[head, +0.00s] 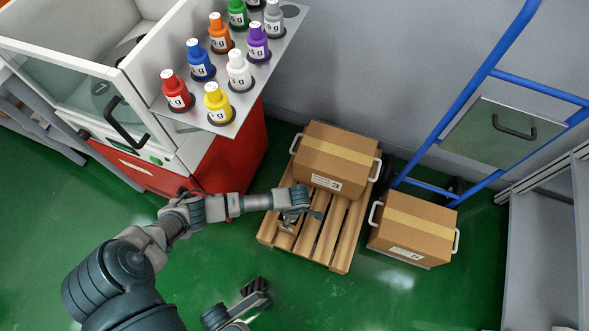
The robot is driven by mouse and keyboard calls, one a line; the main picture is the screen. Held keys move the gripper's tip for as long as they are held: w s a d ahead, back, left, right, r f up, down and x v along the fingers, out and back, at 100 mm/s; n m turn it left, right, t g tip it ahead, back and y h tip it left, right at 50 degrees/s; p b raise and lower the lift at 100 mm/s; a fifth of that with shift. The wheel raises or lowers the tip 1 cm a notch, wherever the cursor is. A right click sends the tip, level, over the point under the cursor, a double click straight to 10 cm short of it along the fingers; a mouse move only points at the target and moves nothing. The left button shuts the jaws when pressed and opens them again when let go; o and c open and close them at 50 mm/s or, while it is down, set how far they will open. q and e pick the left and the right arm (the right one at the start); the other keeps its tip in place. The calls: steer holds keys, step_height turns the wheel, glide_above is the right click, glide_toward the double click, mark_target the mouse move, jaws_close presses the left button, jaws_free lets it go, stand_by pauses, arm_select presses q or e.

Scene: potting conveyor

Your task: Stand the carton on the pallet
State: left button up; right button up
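A brown carton (336,158) with a tan tape strip, a white label and white side handles rests upright on the back part of the wooden pallet (344,246). A second, similar carton (414,228) stands on the floor to the right of the pallet. My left gripper (303,218) is over the pallet, just in front of the first carton. Its fingers look spread, with no carton between them. My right gripper (259,293) is low in the picture, in front of the pallet and away from both cartons; its finger gap is unclear.
A red and white machine (232,150) stands left of the pallet. A shelf (246,105) on it holds several coloured bottles. A blue hand truck (474,90) is behind the floor carton. Grey shelving (541,240) stands at right. The front green floor is clear.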

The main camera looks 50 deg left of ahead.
arm_select(q)
steer(key=shift+d+r, duration=0.1)
steer(key=o, duration=1.4)
